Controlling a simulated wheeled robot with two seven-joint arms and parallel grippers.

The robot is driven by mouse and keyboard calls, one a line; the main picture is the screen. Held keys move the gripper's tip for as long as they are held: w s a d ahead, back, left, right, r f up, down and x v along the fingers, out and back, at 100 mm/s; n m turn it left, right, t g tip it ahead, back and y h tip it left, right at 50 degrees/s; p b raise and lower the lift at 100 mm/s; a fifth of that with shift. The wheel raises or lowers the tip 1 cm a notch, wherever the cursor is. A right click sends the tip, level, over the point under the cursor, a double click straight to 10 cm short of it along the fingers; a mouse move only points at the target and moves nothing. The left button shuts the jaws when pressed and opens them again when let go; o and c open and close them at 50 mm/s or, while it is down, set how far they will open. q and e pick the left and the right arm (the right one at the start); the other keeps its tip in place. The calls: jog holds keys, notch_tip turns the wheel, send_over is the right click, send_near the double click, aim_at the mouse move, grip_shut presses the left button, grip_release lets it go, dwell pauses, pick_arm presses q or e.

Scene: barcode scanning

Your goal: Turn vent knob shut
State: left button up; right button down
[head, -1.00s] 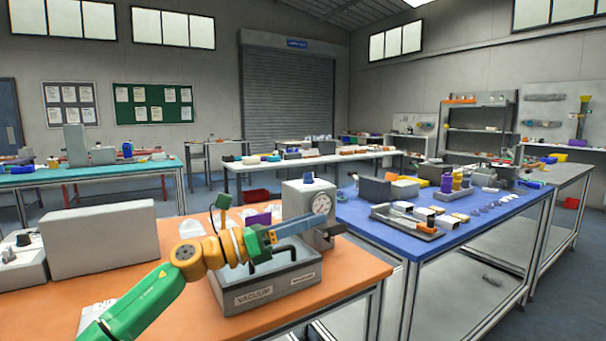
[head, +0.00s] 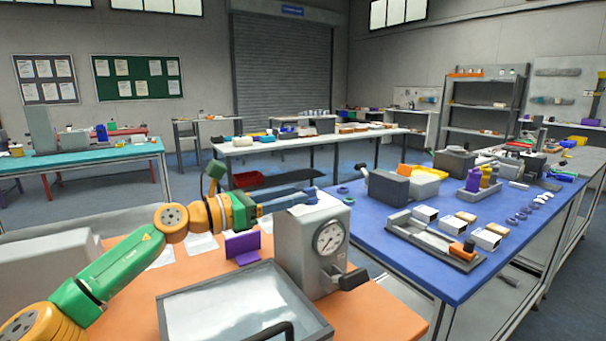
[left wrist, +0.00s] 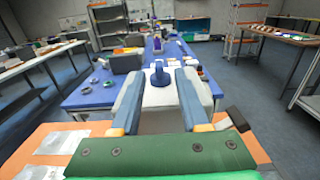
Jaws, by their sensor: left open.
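A grey gauge box (head: 302,245) stands on the orange bench, with a round dial (head: 330,237) and a black lever (head: 347,278) on its front. A blue knob (left wrist: 159,74) stands on the box's pale top in the left wrist view. My left gripper (head: 308,196) reaches over the box top from the left. In the left wrist view its two fingers are open, one on each side of the knob, with gaps visible. The knob is hard to make out behind the fingers in the head view. My right gripper is not in view.
A grey open tank (head: 174,316) with a black handle stands in front of the box. A blue table (head: 400,274) with trays and small parts stands at right.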

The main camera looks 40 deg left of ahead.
aim_at(304, 190)
pick_arm(q)
jog(key=p+x, duration=0.2)
jog(key=x, duration=0.1)
jog(key=shift+w+r, duration=0.1)
jog(key=shift+w, duration=0.1)
jog(key=shift+w+d, duration=0.1)
jog(key=shift+w, duration=0.1)
jog(key=shift+s, duration=0.1)
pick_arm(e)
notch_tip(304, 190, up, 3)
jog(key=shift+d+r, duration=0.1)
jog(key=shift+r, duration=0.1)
pick_arm(q)
jog(key=shift+c, duration=0.2)
grip_shut()
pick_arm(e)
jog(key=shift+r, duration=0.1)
